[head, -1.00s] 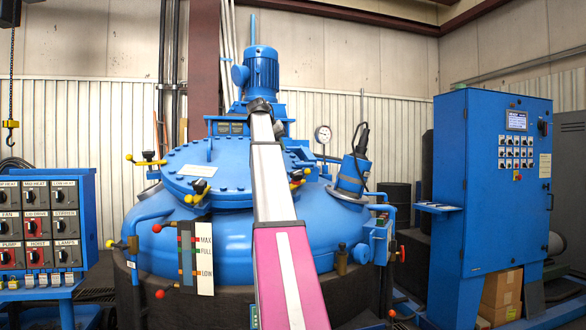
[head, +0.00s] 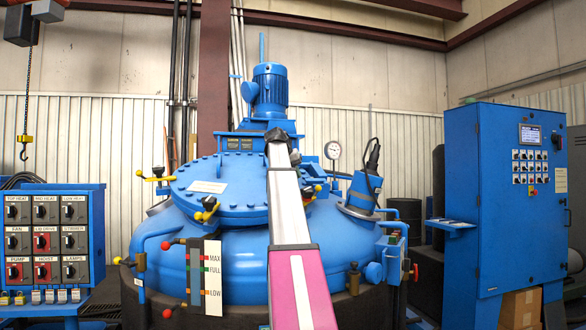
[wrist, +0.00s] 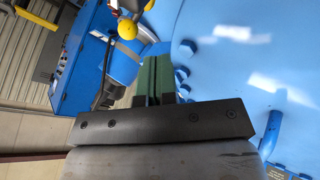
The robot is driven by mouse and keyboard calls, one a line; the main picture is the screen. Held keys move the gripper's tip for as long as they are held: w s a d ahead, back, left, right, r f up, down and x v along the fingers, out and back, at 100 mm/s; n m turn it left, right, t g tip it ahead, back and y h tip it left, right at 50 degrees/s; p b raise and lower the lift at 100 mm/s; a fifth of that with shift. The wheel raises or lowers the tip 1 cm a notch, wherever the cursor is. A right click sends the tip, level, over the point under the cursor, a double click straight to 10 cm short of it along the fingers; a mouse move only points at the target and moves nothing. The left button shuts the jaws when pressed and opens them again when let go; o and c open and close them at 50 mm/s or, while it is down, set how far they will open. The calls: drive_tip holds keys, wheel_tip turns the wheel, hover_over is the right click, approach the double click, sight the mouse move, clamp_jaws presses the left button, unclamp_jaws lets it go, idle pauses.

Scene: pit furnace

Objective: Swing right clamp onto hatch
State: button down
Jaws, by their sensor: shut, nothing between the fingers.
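The hatch (head: 232,199) is a round blue bolted lid on top of the blue furnace vessel, and looks closed. The right clamp (head: 311,191), with yellow ends, stands at the hatch's right edge, partly behind my arm. In the wrist view a yellow ball end of a clamp (wrist: 127,29) shows at the top, just left of my fingers and apart from them. My gripper (wrist: 158,62) is shut and empty, its green finger pads together. In the head view my gripper (head: 277,133) is small, over the far part of the hatch, below the motor.
Other yellow-tipped clamps stand at the hatch's left (head: 157,177) and front (head: 206,210). A blue motor (head: 270,84) rises behind. A gauge (head: 333,150) and an angled blue cylinder (head: 362,190) are to the right. A control cabinet (head: 505,200) stands far right.

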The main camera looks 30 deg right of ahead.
drive_tip(key=shift+s+d+f, duration=0.2)
drive_tip(key=shift+d+f, duration=0.5)
drive_tip(key=shift+d, duration=0.25)
drive_tip(key=shift+s+d+f, duration=0.25)
drive_tip(key=shift+d+f, duration=0.45)
drive_tip(key=shift+d, duration=0.3)
drive_tip(key=shift+s+d+f, duration=0.2)
drive_tip(key=shift+d+f, duration=0.5)
drive_tip(key=shift+d, duration=0.25)
